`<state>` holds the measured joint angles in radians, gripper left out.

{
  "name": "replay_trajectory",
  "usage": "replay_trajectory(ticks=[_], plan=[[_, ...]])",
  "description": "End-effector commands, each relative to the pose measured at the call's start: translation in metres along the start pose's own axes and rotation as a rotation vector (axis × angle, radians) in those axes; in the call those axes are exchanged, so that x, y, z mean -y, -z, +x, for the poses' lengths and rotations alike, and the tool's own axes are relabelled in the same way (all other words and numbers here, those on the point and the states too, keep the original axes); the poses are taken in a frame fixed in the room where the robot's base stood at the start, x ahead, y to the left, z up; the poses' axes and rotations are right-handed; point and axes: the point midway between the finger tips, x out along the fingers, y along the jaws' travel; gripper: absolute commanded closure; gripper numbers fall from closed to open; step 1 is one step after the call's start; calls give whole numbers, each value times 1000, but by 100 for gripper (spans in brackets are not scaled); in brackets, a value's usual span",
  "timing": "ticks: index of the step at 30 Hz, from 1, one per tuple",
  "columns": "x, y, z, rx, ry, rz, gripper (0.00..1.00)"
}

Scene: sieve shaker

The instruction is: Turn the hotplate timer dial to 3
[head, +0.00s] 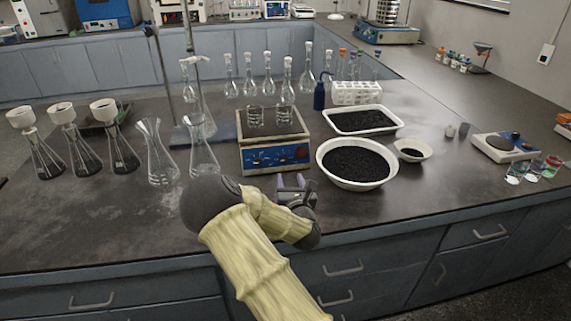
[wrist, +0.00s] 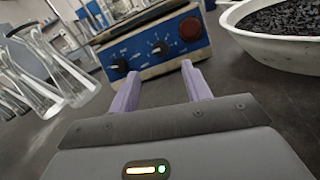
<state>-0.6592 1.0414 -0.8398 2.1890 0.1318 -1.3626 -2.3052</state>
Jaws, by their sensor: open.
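The hotplate (head: 270,131) stands on the bench with its blue front panel (head: 262,159) facing me. In the wrist view, the panel carries a left black dial (wrist: 119,66), a middle black dial (wrist: 159,48) and a round red part (wrist: 190,28) at the right. The dial labels are too small to read, so I cannot tell which is the timer dial or its setting. My gripper (wrist: 160,72) is open and empty, its two lilac fingers pointing at the panel, apart from it. The middle dial shows between the fingertips. It also shows in the head view (head: 293,182).
Two beakers (head: 255,116) stand on the hotplate. Glass flasks (head: 160,155) stand to its left. A white bowl of black granules (head: 354,183) is close on the right, with a filled tray (head: 362,131) behind it. Bare bench lies in front of the hotplate.

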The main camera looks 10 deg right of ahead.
Motion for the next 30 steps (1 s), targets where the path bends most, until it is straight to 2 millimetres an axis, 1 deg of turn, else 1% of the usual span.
replay_trajectory(ticks=[1,6,15,18,21,29,30], plan=[[1,-1,8,2,-1,1,52],[2,-1,35,2,1,2,52],[3,0,76,1,4,1,52],[3,-1,84,2,4,1,52],[4,0,88,1,5,0,52],[3,0,89,0,5,1,52],[3,0,89,0,5,0,60]])
